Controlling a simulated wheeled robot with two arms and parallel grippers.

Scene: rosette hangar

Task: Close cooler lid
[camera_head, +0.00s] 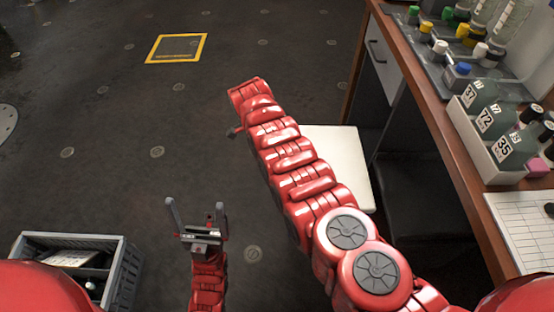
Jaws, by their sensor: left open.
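A white, flat, squarish panel (346,153), which looks like the cooler or its lid, shows beside the bench at the centre right. My right arm crosses in front and hides its left part. I cannot tell whether the lid is raised or shut. My left gripper (195,207) is at the lower left of the panel, well apart from it, over bare floor. Its two fingers are spread with nothing between them. My right arm reaches up past the panel's left side, and its gripper is hidden beyond the far end of the arm.
A grey crate (128,268) with dark items stands at the lower left. A yellow square (150,50) marks the floor. The middle-left floor is clear.

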